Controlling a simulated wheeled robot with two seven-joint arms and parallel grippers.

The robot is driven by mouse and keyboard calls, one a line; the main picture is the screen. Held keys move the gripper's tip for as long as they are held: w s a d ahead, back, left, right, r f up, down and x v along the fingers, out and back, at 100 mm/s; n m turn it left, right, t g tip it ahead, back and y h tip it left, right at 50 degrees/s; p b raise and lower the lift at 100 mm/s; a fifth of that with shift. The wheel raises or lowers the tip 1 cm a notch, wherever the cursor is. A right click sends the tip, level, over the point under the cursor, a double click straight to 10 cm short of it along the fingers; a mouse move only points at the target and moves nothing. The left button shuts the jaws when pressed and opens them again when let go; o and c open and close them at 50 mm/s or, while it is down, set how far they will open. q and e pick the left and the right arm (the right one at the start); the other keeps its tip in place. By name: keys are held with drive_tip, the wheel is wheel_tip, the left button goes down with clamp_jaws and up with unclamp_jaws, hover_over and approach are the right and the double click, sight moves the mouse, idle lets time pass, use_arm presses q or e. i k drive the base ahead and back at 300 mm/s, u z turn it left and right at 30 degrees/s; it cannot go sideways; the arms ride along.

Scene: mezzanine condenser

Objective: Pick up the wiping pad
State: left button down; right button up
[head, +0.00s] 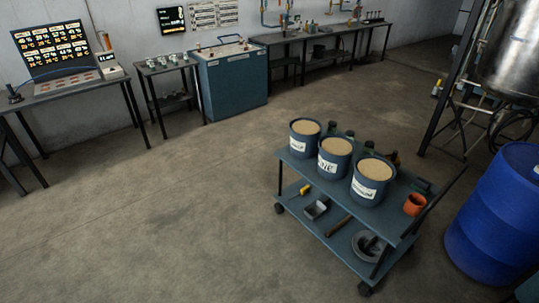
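I cannot make out a wiping pad for certain. A small yellow item (305,189) lies on the lower shelf of the blue-grey cart (327,232), at its left end. It is too small to tell whether it is the pad. Neither of my grippers is in view. The cart's upper shelf and its load hide part of the lower shelf.
The cart carries buckets of tan grain (335,146), dark bottles and an orange cup (414,203). A blue drum (497,225) stands right. Benches (320,45), a blue cabinet (232,80) and a monitor desk (75,85) line the wall. Open floor lies left.

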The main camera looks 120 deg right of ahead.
sight(420, 184)
drive_tip(key=z, duration=5.4)
